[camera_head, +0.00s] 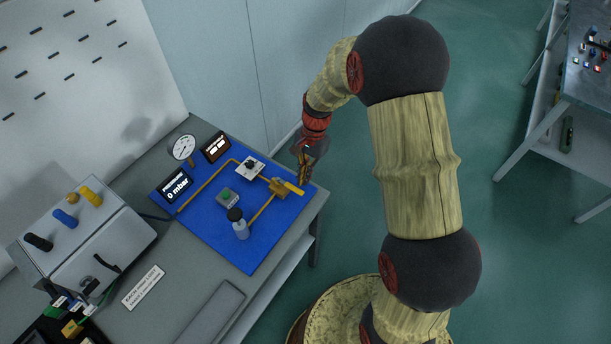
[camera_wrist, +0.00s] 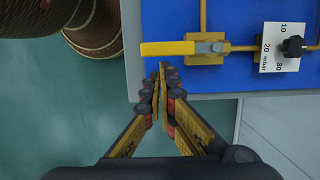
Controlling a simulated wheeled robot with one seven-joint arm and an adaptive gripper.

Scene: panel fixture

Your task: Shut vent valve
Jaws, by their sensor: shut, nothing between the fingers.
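The vent valve is a brass block (camera_head: 278,187) with a yellow lever (camera_head: 294,188), near the right corner of the blue panel. In the wrist view the lever (camera_wrist: 167,48) points left from the valve body (camera_wrist: 206,52), in line with the pipe running right and square to the pipe running up. My gripper (camera_head: 304,181) is at the lever's outer side. In the wrist view my fingertips (camera_wrist: 163,68) are together and empty, just below the lever; I cannot tell whether they touch it.
The blue panel (camera_head: 213,220) also carries a gauge (camera_head: 182,147), a display reading 0 mbar (camera_head: 174,186), a dial knob (camera_head: 250,166), a green button (camera_head: 227,196) and a small bottle (camera_head: 239,226). A grey box (camera_head: 90,250) stands left. Open floor lies right of the bench.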

